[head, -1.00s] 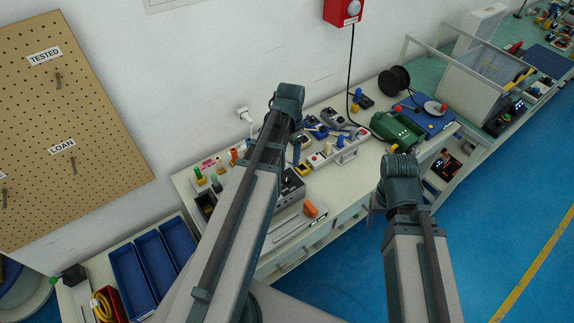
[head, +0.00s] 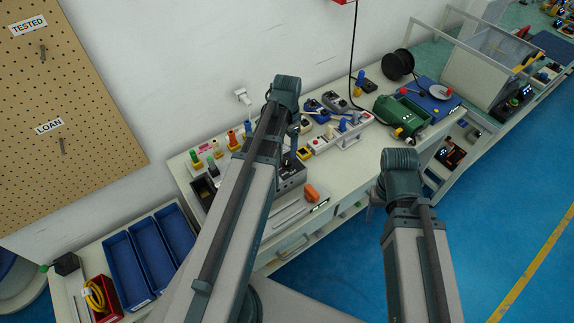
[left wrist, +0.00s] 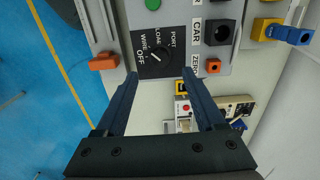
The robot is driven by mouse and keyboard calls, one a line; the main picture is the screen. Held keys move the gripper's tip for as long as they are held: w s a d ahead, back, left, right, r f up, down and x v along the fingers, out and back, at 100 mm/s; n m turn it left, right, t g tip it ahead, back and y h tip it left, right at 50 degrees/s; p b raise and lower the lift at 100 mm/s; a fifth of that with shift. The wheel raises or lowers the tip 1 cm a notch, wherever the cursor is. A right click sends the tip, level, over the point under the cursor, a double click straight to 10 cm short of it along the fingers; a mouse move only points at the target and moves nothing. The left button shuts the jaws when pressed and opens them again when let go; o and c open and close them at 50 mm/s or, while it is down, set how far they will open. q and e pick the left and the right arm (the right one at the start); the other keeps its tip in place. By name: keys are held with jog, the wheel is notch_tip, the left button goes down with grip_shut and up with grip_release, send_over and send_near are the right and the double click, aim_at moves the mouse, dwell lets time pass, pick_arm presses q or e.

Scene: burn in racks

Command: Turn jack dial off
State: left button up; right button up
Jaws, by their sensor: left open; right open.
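In the left wrist view a black dial plate (left wrist: 168,47) carries a round dial with a pale pointer mark (left wrist: 156,57). The dial is on a grey box, which shows partly behind my left arm in the head view (head: 291,178). My left gripper (left wrist: 160,74) is open, its two fingers apart on either side of the plate's lower part, with nothing between them. I cannot tell how far the tips are above the plate. My right gripper (head: 373,204) is mostly hidden behind its own wrist, over the bench's front side.
An orange handle (left wrist: 103,61) is beside the plate, with a CAR socket (left wrist: 219,33) and orange ZERO button (left wrist: 213,66) on its other side. Coloured plugs (head: 214,148), a green machine (head: 402,116) and a cable reel (head: 398,65) stand on the bench. Blue bins (head: 150,252) are at left.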

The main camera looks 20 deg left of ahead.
aim_at(287, 161)
pick_arm(q)
notch_tip(287, 161, down, 7)
jog(key=b, duration=0.6)
jog(key=shift+f, duration=0.15)
grip_shut()
